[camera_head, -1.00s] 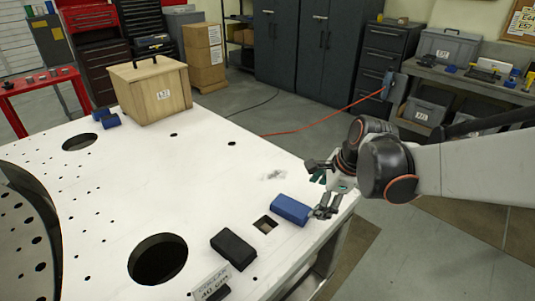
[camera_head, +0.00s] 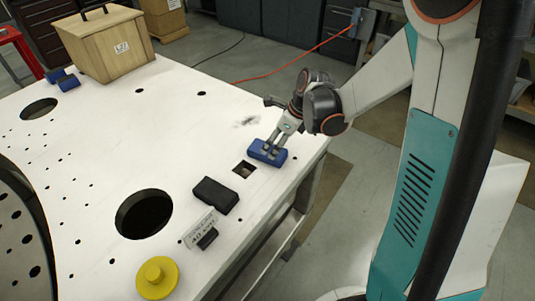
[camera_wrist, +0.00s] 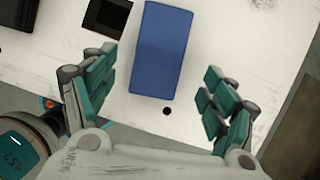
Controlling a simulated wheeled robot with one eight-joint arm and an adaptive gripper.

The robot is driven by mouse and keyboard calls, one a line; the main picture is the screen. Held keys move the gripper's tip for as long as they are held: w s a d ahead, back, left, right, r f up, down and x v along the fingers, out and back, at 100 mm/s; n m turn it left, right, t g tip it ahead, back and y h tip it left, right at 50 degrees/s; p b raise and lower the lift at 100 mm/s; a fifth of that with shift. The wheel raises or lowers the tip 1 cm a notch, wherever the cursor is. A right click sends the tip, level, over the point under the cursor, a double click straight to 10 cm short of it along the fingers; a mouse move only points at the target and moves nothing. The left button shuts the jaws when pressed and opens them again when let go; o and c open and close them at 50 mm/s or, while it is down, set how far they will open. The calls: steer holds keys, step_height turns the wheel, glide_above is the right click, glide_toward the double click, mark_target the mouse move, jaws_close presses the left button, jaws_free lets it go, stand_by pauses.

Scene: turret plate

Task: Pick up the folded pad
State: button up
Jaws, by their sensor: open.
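A blue block-like pad (camera_head: 264,157) lies flat on the white plate near its right edge; I cannot make out its folds. In the wrist view the blue pad (camera_wrist: 161,45) runs lengthwise away from me, its near end reaching between the fingers. My gripper (camera_head: 271,147) is at the pad, its fingers partly covering the pad's top in the head view. In the wrist view my gripper (camera_wrist: 158,80) is open and empty, one finger on each side of the pad with gaps between. Whether the fingertips are down at plate level is unclear.
A square hole (camera_head: 244,170) and a black block (camera_head: 215,195) lie left of the pad. A wooden box (camera_head: 105,42) and small blue pieces (camera_head: 66,80) stand at the back.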

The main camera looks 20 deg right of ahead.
mark_target(268, 153)
steer(key=shift+a+b+x, duration=0.2)
steer(key=shift+b+x, duration=0.55)
steer(key=shift+x, duration=1.95)
steer(key=shift+w+r, duration=0.1)
steer(key=shift+r, duration=0.1)
steer(key=c, duration=1.2)
